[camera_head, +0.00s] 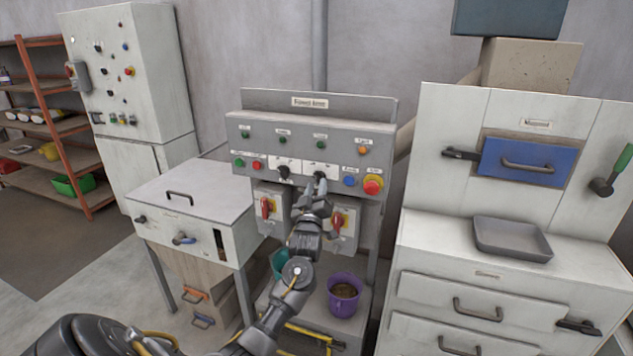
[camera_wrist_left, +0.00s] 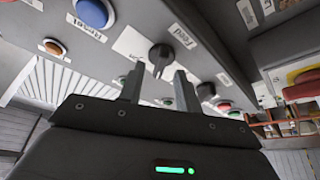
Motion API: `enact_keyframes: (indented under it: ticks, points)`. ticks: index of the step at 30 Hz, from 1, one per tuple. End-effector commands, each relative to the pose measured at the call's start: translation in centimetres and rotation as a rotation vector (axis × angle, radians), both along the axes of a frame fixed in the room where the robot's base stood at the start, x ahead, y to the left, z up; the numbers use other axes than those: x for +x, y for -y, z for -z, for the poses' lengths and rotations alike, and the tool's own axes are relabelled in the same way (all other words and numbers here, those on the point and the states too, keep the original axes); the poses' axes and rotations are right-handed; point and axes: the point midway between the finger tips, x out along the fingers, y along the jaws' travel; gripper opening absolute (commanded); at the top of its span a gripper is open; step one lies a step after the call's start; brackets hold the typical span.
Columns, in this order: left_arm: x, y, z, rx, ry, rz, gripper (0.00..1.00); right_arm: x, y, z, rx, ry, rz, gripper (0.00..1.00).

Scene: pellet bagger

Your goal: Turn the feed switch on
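The feed switch is a black rotary knob (camera_wrist_left: 160,55) on a white plate labelled "Feed", seen close up in the left wrist view. In the head view it is on the grey control panel (camera_head: 235,130), mostly covered by my left gripper (camera_head: 320,187). In the left wrist view my left gripper (camera_wrist_left: 160,82) is open, its two fingers apart and pointing at the panel. The knob shows between and just past the fingertips; I cannot tell whether they touch it. My right gripper is not in view.
A second black knob (camera_head: 284,172) is just left of the gripper. A blue button (camera_head: 349,181) and a red emergency stop (camera_head: 373,184) are to the right. Red-handled switch boxes (camera_head: 267,207) hang below. A purple bucket (camera_head: 344,294) stands lower down.

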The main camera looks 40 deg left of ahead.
Motion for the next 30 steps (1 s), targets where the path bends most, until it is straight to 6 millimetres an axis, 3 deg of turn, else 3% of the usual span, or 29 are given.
enact_keyframes:
  ticks: [6, 14, 22, 30]
  points:
    - [1.21, -0.68, -0.49, -0.001, 0.000, 0.000, 0.34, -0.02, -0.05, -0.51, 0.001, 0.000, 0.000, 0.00]
    - [1.27, -0.74, -0.46, -0.001, 0.000, 0.000, 0.34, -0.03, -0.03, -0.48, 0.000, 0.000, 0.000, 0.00]
    - [1.26, -0.74, -0.47, -0.001, 0.000, 0.000, 0.00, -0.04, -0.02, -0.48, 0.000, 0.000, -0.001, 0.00]
    - [1.24, -0.75, -0.43, 0.010, -0.004, 0.000, 0.00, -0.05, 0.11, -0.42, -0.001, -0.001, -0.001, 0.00]
